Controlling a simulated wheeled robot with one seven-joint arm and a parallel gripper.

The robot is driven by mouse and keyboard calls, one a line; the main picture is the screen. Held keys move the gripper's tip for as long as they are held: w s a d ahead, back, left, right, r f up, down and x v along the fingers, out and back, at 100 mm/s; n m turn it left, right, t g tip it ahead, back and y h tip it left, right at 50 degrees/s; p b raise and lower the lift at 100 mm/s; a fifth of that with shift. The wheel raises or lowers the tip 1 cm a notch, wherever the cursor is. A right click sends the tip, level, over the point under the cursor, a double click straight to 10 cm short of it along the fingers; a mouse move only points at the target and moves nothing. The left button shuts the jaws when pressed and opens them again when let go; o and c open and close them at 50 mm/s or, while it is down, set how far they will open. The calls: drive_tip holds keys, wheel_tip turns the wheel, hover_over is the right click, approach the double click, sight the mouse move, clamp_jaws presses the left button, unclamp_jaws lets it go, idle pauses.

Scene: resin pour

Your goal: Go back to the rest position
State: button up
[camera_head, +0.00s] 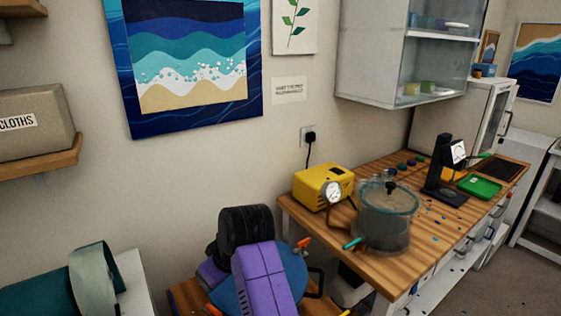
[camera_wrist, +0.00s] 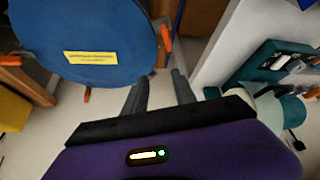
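My gripper (camera_wrist: 160,88) shows in the wrist view with its two dark fingers apart and nothing between them; bare floor shows through the gap. Beside the fingers, at upper left, is a blue round board (camera_wrist: 85,25) with a yellow label and orange clamps at its edge. The fingers look apart from it, though depth is hard to judge. In the head view the blue round board (camera_head: 292,268) is partly hidden behind my purple arm. I cannot make out my fingertips in the head view.
A wooden workbench (camera_head: 420,255) at right holds a yellow pump (camera_head: 322,187), a glass-lidded pot (camera_head: 385,230), a black stand (camera_head: 442,185) and a green tray (camera_head: 480,187). A shelf box (camera_head: 35,122) is at left. A teal roll (camera_head: 92,278) lies at lower left.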

drive_tip(key=w+d+r+m+t+y, duration=0.25)
drive_tip(key=w+d+r+t, duration=0.2)
drive_tip(key=t, duration=0.25)
drive_tip(key=s+d+f+m+t+h, duration=0.1)
drive_tip(key=s+d+f+m+t, duration=0.15)
drive_tip(key=s+d, duration=0.35)
drive_tip(key=s+d+f+m+t+h, duration=0.1)
drive_tip(key=s+d+f+t, duration=0.2)
drive_tip(key=d, duration=0.5)
drive_tip(key=s+d+m+h, duration=0.1)
drive_tip(key=s+d, duration=0.5)
drive_tip(key=s, duration=0.7)
drive_tip(key=s+d+m+g+h, duration=0.1)
drive_tip(key=s+d, duration=0.5)
drive_tip(key=s, duration=0.7)
drive_tip(key=s+d+m+h, duration=0.3)
drive_tip(key=s+d, duration=0.3)
drive_tip(key=s, duration=0.7)
drive_tip(key=shift+s+f, duration=0.15)
drive_tip(key=shift+s, duration=0.2)
drive_tip(key=shift+g, duration=0.25)
